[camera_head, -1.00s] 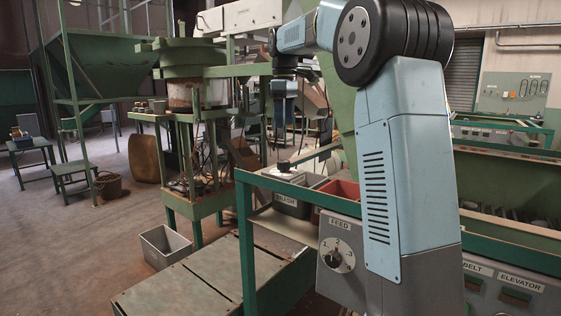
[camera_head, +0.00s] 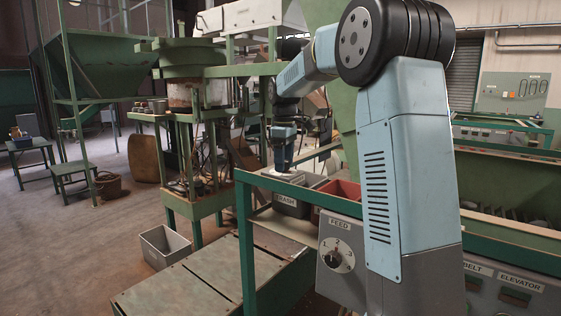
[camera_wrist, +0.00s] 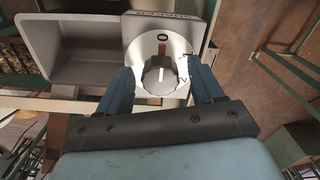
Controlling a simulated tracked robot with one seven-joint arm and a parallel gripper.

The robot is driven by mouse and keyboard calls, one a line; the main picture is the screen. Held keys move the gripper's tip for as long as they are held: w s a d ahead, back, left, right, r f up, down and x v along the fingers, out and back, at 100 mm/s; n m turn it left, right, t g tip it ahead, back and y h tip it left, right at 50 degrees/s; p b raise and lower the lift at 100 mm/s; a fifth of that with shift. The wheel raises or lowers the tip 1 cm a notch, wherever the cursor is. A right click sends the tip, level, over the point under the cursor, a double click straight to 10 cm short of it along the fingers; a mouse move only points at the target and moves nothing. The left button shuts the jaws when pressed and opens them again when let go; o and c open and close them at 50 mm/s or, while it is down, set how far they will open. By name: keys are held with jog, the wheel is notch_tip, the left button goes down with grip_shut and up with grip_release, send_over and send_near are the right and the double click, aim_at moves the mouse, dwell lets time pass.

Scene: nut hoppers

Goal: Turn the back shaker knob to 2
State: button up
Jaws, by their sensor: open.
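In the head view my gripper (camera_head: 282,165) hangs over the grey labelled box (camera_head: 290,204) and hides the knob.
A grey tray (camera_wrist: 80,50) adjoins the box in the wrist view. A green rail (camera_head: 300,190) runs in front of it in the head view. A separate FEED knob (camera_head: 333,259) sits on a nearer panel. A red bin (camera_head: 342,190) stands to the right.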

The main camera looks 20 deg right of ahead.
jog(key=c, duration=1.1)
jog(key=shift+o, duration=0.2)
jog(key=shift+a, duration=0.3)
jog(key=shift+d, duration=0.15)
